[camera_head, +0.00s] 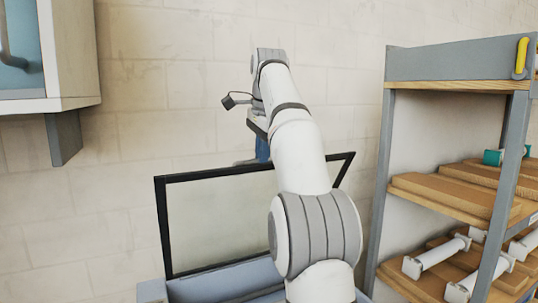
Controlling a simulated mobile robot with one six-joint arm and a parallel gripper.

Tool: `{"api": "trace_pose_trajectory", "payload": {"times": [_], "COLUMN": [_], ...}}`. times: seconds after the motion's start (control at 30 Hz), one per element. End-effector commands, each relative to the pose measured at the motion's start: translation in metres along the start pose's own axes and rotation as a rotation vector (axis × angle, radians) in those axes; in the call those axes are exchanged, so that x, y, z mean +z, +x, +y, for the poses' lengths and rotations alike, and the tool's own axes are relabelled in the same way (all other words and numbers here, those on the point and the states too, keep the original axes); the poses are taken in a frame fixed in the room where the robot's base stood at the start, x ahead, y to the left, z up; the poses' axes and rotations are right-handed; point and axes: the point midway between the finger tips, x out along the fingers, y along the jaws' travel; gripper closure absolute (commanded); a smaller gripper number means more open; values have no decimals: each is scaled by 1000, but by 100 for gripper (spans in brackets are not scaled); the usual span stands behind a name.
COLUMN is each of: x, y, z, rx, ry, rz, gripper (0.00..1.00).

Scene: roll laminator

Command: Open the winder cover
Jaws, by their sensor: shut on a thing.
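The winder cover (215,224) is a clear panel in a black frame, standing steeply raised above a blue-grey machine body (225,281). My gripper (259,157) is at the cover's top edge, near the middle, and is shut on it. My white and grey arm crosses in front of the cover and hides part of its right side. The fingertips are small and partly hidden behind the arm and the frame, so the exact grip point is hard to see.
A grey-framed shelf rack (382,190) with wooden boards and white rolls (436,256) stands close on the right. A white wall cabinet (75,55) hangs at the upper left. A plain tiled wall (160,90) is behind; the space above the cover is free.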

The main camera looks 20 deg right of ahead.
Motion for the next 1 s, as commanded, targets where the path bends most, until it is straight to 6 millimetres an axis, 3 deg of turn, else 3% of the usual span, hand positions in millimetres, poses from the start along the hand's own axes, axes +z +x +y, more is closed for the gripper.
{"api": "trace_pose_trajectory", "payload": {"times": [0.03,0.13,0.17,0.4,0.87,1.0], "x": [1,1,1,1,1,-5], "y": [10,10,10,6,4,-1], "z": [-2,-2,-2,-2,-1,0], "rx": [14,14,13,8,6,-10], "ry": [-4,-4,-5,-3,-3,11], "rz": [-7,-7,-7,-4,-3,14], "gripper": [100,100,85,66,66,78]}}
